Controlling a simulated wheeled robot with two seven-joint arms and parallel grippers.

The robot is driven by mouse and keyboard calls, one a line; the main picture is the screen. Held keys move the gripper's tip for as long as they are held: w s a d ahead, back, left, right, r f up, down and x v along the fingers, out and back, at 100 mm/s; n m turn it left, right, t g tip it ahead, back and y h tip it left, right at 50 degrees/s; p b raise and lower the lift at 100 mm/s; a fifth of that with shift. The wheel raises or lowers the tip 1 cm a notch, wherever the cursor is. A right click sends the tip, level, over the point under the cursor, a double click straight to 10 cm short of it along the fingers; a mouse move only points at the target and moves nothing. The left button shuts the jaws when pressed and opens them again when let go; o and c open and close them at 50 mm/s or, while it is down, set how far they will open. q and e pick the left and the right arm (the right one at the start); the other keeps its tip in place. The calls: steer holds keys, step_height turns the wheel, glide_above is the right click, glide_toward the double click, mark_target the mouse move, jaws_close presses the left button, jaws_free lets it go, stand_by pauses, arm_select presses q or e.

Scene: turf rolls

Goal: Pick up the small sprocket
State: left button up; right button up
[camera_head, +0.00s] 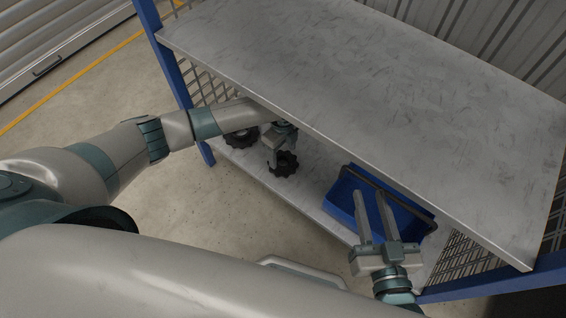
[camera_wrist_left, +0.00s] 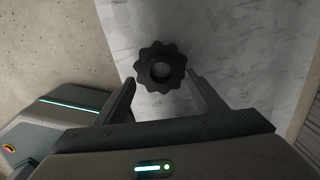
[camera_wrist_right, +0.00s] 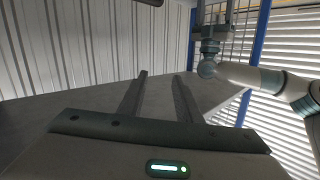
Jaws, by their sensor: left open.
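The small sprocket (camera_head: 284,166), dark and toothed, lies on the lower shelf (camera_head: 306,194) in the head view. In the left wrist view the dark sprocket (camera_wrist_left: 160,69) with a round centre lies just beyond and between the two fingertips. My left gripper (camera_head: 279,153) is open and reaches in under the upper shelf, right at the small sprocket. A larger dark sprocket (camera_head: 242,139) lies to its left, partly hidden by my left arm. My right gripper (camera_head: 373,198) is open and empty, in front of the blue bin.
The blue bin (camera_head: 341,198) stands on the lower shelf to the right. The grey upper shelf (camera_head: 350,80) overhangs the sprockets. A blue post (camera_head: 172,70) and mesh side bound the rack at left. The floor in front is bare.

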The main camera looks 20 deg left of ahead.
mark_target(283, 158)
arm_select(q)
step_height(283, 158, down, 4)
steer(key=shift+r+b, duration=0.25)
steer(key=shift+b, duration=0.35)
steer(key=shift+w+f, duration=0.1)
steer(key=shift+f, duration=0.4)
arm_select(e)
steer(key=r+t, duration=0.2)
steer(key=r, duration=0.1)
steer(key=a+r+t+y, duration=0.1)
steer(key=r, duration=0.1)
steer(key=shift+s+r, duration=0.15)
steer(key=shift+s, duration=0.05)
arm_select(q)
steer(key=c, duration=1.5)
steer(key=shift+r, duration=0.15)
